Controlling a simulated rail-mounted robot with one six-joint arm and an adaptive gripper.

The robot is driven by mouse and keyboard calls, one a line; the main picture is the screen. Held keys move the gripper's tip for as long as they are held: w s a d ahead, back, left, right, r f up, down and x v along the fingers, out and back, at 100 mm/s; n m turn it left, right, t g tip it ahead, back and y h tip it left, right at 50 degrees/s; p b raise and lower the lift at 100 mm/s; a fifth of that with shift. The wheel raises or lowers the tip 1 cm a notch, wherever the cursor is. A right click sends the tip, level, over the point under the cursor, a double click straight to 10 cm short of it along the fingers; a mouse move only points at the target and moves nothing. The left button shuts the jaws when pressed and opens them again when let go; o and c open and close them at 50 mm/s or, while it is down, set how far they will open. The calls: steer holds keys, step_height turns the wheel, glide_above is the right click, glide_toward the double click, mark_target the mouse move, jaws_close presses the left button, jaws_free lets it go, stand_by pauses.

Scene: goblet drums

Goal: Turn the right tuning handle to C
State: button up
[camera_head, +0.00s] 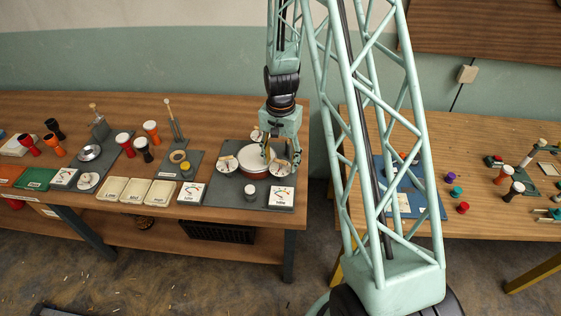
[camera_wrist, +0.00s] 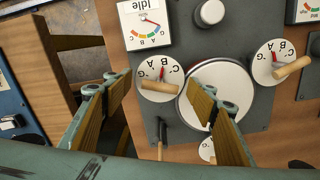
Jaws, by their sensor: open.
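The right tuning dial, white with black letters C, B and A, has a wooden handle (camera_wrist: 161,87) and a red pointer. In the wrist view the handle lies roughly sideways, and the pointer is near the B. My gripper (camera_wrist: 160,98) is open and empty, with one finger on each side of this dial; the right finger overlaps the drum's white head (camera_wrist: 190,112). I cannot tell how high the fingers are. In the head view my gripper (camera_head: 282,158) is over the right side of the drum board, and its fingers partly hide the right dial (camera_head: 278,167).
The left dial (camera_head: 227,164) and a back dial (camera_head: 256,134) flank the drum (camera_head: 254,169). A card reading Idle (camera_wrist: 145,24) and a white-topped knob (camera_wrist: 210,12) are nearby. The table's edge (camera_head: 304,140) is close on the right. Trays and small drums fill the table leftward.

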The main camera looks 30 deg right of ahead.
steer(key=shift+c, duration=0.4)
steer(key=c, duration=0.8)
steer(key=shift+m, duration=0.4)
steer(key=m+b, duration=0.1)
steer(key=m, duration=0.2)
steer(key=shift+b, duration=0.4)
steer(key=shift+m+b, duration=0.65)
steer(key=shift+m, duration=1.35)
steer(key=o, duration=0.9)
